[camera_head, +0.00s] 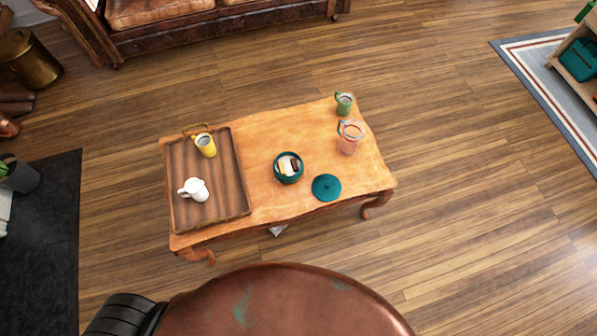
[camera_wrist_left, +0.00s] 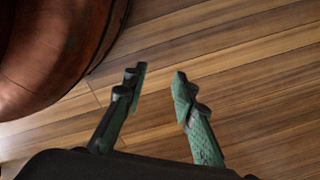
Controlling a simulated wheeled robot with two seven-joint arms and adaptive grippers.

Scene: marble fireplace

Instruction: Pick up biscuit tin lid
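The biscuit tin lid (camera_head: 326,187), round and teal with a small knob, lies on the wooden coffee table (camera_head: 270,130) near its front right edge. The round teal biscuit tin (camera_head: 288,177) stands open just left of the lid, with light and dark pieces inside. In the left wrist view my left gripper (camera_wrist_left: 158,75) has its two green-grey fingers apart, with nothing between them and only wood floor beyond. Neither gripper shows in the head view, and my right gripper is in no view.
The floor right of the table is clear.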

